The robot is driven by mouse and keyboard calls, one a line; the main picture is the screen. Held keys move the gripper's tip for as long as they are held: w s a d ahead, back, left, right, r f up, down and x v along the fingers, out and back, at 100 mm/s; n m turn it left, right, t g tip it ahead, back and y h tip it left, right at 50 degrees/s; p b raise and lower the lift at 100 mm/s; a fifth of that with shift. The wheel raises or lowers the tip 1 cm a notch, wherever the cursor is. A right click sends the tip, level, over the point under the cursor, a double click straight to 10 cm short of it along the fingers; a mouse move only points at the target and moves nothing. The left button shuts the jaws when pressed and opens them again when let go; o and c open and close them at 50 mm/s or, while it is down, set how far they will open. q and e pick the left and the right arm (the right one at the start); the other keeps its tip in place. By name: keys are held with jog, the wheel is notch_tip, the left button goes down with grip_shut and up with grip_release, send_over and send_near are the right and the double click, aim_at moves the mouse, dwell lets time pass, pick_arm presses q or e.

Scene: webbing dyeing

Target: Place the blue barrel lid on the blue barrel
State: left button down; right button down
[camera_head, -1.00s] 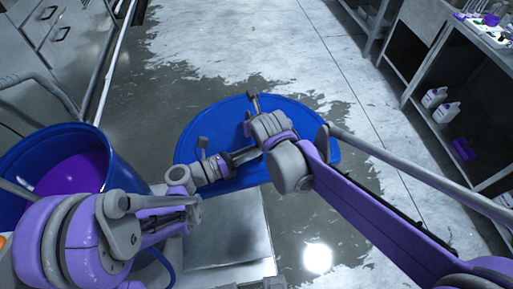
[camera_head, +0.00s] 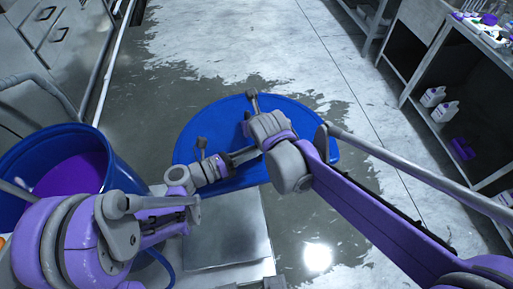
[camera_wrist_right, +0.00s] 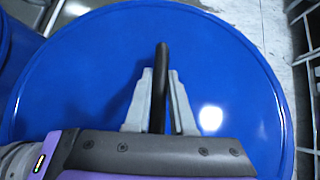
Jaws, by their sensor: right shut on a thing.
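The blue barrel lid (camera_head: 310,140) is a wide, flat blue disc, right of the barrel in the head view and apart from its opening. It fills most of the right wrist view (camera_wrist_right: 90,70). My right gripper (camera_wrist_right: 160,90) is shut on its dark bar handle (camera_wrist_right: 162,60); my arm hides the lid's middle in the head view. The blue barrel (camera_head: 110,155) stands at the left, open at the top, with purple liquid (camera_head: 70,175) inside. My left arm (camera_head: 75,240) is folded in front of the barrel; its finger opening cannot be made out.
A shelf unit (camera_head: 425,75) with white bottles (camera_head: 445,111) stands at the right. Grey cabinets (camera_head: 65,30) are at the upper left. A curved grey pipe (camera_head: 45,85) runs beside the barrel. The partly wet concrete floor (camera_head: 240,40) is clear ahead.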

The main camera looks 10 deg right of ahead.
dwell(0.3)
jog(key=c, duration=0.7)
grip_release()
